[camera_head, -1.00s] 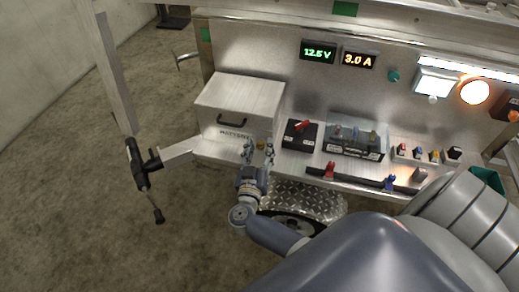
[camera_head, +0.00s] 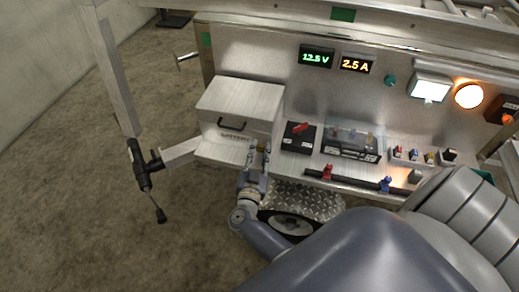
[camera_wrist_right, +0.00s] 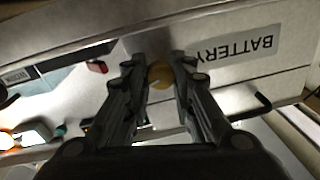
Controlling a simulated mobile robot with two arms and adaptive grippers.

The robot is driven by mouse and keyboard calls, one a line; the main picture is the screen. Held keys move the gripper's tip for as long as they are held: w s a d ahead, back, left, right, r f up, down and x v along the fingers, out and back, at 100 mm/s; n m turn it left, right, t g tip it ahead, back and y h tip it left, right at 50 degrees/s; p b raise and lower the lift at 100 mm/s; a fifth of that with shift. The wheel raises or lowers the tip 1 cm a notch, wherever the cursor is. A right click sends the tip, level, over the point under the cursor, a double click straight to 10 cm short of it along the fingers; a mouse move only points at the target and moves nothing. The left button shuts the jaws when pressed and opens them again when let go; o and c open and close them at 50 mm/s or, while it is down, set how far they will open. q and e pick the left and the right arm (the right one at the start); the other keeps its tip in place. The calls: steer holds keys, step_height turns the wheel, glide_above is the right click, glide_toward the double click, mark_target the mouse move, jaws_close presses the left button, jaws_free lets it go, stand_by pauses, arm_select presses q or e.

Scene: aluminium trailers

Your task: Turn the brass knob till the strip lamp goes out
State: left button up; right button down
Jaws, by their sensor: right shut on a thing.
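The brass knob (camera_wrist_right: 160,76) is round and sits between the two fingers of my right gripper (camera_wrist_right: 160,82), in front of the box marked BATTERY (camera_wrist_right: 232,50). The gripper is shut on it. In the head view the right gripper (camera_head: 258,149) is at the front lower edge of the silver battery box (camera_head: 240,98), and its fingers mostly hide the knob. The strip lamp (camera_head: 470,72) along the top right of the panel is dark. My left gripper is not in view.
The green display (camera_head: 317,57) reads 12.5 V and the orange one (camera_head: 356,65) 2.5 A. A square white lamp (camera_head: 430,87) and a round amber lamp (camera_head: 468,96) are lit. A red-handled switch (camera_head: 299,134) stands right of the gripper. Open floor lies left.

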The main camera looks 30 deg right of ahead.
stand_by(0.3)
steer(key=c, duration=1.3)
jaws_free()
steer(key=shift+c, duration=0.2)
steer(key=shift+a, duration=0.1)
steer(key=v, duration=0.7)
steer(key=shift+s, duration=0.2)
steer(key=shift+a, duration=0.15)
